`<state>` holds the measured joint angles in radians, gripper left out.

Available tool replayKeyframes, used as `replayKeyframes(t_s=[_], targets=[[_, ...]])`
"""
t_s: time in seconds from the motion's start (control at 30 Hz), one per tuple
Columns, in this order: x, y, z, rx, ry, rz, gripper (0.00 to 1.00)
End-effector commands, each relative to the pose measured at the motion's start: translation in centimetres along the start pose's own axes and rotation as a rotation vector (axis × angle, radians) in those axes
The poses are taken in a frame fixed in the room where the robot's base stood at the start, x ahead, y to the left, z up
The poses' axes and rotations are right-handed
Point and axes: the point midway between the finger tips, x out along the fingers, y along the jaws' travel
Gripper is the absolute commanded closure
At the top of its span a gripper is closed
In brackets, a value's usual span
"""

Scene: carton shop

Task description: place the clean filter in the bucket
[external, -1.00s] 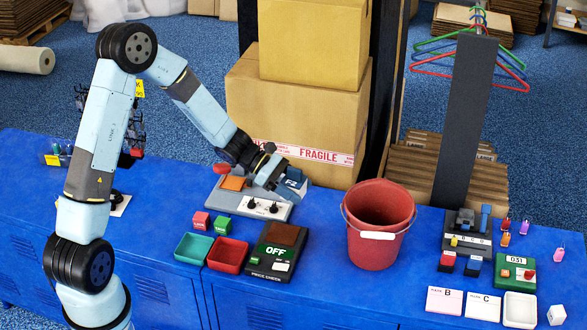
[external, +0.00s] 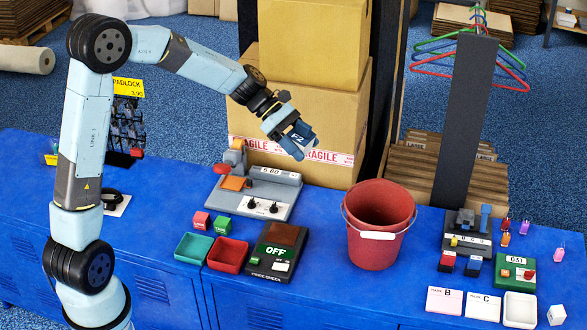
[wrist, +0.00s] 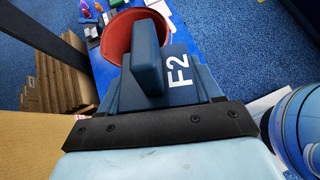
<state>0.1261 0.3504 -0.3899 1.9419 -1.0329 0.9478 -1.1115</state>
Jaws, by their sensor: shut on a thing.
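My gripper (external: 297,142) is raised over the bench in the external view, in front of the cardboard boxes and left of the bucket. It is shut. Dark blue parts marked F2 show at its end, also in the wrist view (wrist: 160,75). I cannot tell finger from held filter there; the filter does not show clearly. The red bucket (external: 375,245) stands upright on the blue bench, with a white grip on its handle. It is lower than my gripper and to its right. In the wrist view the bucket (wrist: 118,38) is beyond the fingertips, partly hidden by them.
A grey device (external: 281,193) with knobs and an orange pad stands below my gripper. The OFF price-check scale (external: 277,252), a teal tray (external: 197,247) and a red tray (external: 228,254) are left of the bucket. A dark post (external: 467,120) rises behind, to the right.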

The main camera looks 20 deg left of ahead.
Motion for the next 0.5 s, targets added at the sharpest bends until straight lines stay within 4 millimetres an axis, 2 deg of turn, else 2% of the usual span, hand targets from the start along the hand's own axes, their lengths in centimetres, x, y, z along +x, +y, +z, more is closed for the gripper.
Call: replayKeyframes(t_s=[0.27,0.5], targets=[[2.1,0.3,1.8,0.172,0.101,-0.206,0.66],[4.2,0.6,3.6,0.448,0.24,-0.466,0.66]])
